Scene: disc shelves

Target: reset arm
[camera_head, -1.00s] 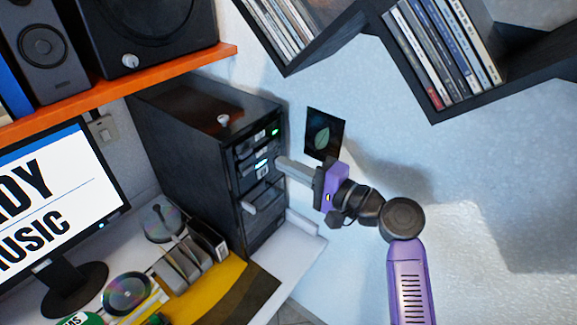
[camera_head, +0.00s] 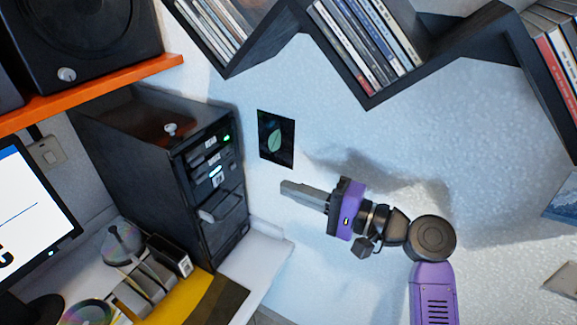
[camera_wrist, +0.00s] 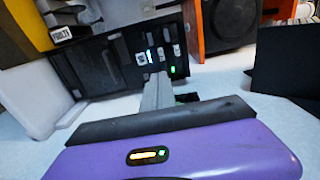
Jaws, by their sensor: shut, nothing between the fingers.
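My purple arm reaches up from the lower right in the head view. My gripper (camera_head: 284,189) is shut and empty, pointing left with its grey fingers together. It is in open air in front of the pale wall, to the right of the black tower (camera_head: 160,170) and apart from it. In the wrist view, the closed fingers (camera_wrist: 158,80) point toward the tower front (camera_wrist: 125,60), which has green and blue lights.
A dark leaf card (camera_head: 276,139) is on the wall above my gripper. Zigzag shelves (camera_head: 372,98) with disc cases run overhead. An orange shelf (camera_head: 95,92) with a speaker (camera_head: 85,40), a monitor (camera_head: 40,215) and a desk (camera_head: 258,262) are left. The wall below my arm is clear.

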